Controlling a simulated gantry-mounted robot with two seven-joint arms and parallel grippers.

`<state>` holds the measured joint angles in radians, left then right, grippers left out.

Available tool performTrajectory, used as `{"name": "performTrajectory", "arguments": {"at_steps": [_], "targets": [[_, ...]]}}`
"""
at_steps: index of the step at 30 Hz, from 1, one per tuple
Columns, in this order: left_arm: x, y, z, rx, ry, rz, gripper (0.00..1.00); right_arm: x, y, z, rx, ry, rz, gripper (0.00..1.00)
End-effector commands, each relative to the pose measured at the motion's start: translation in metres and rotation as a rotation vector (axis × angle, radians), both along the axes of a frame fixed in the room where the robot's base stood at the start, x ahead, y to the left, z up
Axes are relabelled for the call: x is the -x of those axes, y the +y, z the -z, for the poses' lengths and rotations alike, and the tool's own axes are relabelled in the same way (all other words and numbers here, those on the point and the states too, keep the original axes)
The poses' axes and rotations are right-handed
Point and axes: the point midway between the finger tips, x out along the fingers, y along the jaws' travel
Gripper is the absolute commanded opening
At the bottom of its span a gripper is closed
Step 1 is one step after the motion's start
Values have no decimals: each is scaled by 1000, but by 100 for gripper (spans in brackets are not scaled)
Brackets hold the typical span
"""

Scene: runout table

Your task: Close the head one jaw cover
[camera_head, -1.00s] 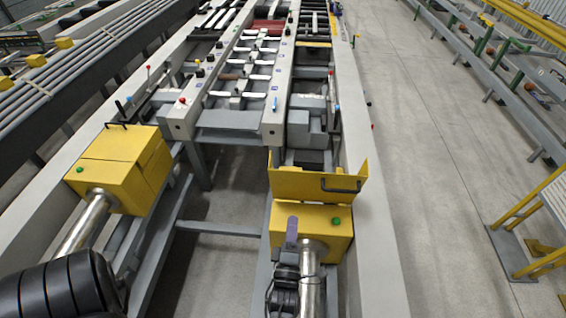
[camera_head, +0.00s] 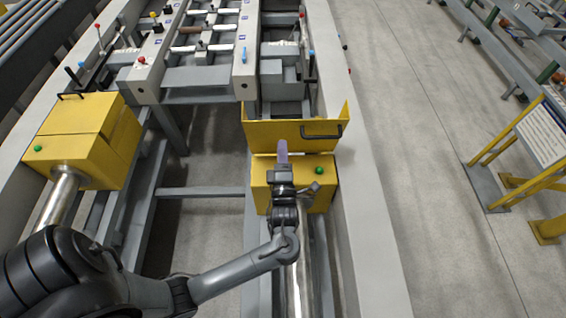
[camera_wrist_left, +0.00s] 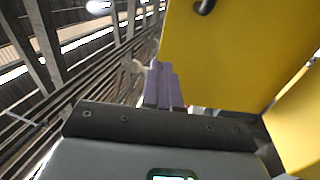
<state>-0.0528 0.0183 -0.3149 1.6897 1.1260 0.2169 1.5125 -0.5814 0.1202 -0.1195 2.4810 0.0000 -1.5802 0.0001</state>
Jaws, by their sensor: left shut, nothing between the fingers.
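The right yellow jaw box (camera_head: 328,195) has its cover (camera_head: 275,133) standing open, upright at the far side of the box, with a dark handle (camera_head: 321,131) on it. The left yellow box (camera_head: 80,135) has its cover down flat. My left gripper (camera_head: 283,148) is shut and empty, its purple fingers overlapping the lower edge of the open cover in the head view. In the left wrist view, the purple fingers (camera_wrist_left: 163,85) are together beside the large yellow panel (camera_wrist_left: 235,55), with its handle (camera_wrist_left: 204,6) at the top. I cannot tell whether they touch it. My right gripper is not in view.
A green button (camera_head: 319,170) sits on the right box, and a shiny bar (camera_head: 300,270) runs from it toward me. A light grey rail (camera_head: 350,180) lies right of the box. Beyond it is open floor (camera_head: 420,170) and a yellow-framed sign (camera_head: 545,135).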

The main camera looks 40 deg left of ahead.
Motion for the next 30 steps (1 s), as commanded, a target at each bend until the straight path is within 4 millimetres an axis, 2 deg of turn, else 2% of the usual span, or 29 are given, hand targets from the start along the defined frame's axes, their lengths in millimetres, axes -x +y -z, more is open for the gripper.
{"name": "performTrajectory", "arguments": {"at_steps": [6, 12, 30], "targets": [[-25, 26, -12, -3, -1, 1, 0, -1, 1, -9, -5, -1, 2, 73], [-38, 40, -14, -1, 1, 2, 0, -1, 2, -12, -5, -1, 3, 73], [-43, 46, -16, 3, 2, 1, 0, 0, -1, -13, 5, -1, -5, 73]]}}
